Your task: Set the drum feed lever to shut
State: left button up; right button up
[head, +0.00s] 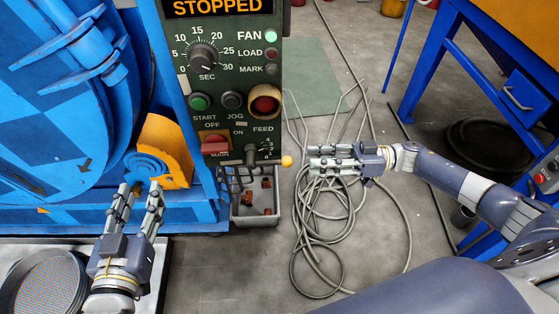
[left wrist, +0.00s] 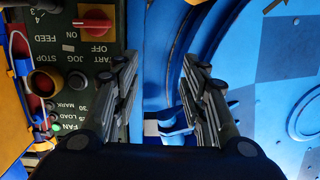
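The drum feed lever ends in a yellow-orange ball knob (head: 287,161) that sticks out past the right edge of the green control panel (head: 223,90), below the FEED label. The lever lies roughly level, pointing right; its small scale marks are too fine to read surely. My right gripper (head: 314,157) is just right of the knob, fingers pointing left at it, parted, with a small gap to the knob. My left gripper (head: 139,190) is open and empty in front of the blue machine; its parted fingers also show in the left wrist view (left wrist: 160,85).
The display (head: 217,7) reads STOPPED and the FAN lamp (head: 271,36) glows green. A red switch (head: 215,143) sits left of the lever. A grey bin (head: 255,208) stands below the panel. Coiled hose (head: 320,225) lies on the floor. A blue bench (head: 470,60) stands at right.

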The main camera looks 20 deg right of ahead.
aim_at(285, 162)
jog(key=b+x, duration=0.1)
jog(key=x, duration=0.8)
pick_arm(q)
jog(key=shift+w+d+r+t+h, duration=0.15)
jog(key=shift+r+t, duration=0.35)
jog(key=shift+r, duration=0.4)
jog(key=shift+s+d+r+t+h, duration=0.1)
jog(key=shift+r+t+h, duration=0.1)
jog(key=shift+r+t, duration=0.55)
jog(key=shift+w+d+r+t+h, duration=0.15)
jog(key=shift+r+t, duration=0.1)
jog(key=shift+r, duration=0.85)
pick_arm(e)
jog(key=shift+w+a, duration=0.15)
jog(key=shift+a, duration=0.35)
grip_shut()
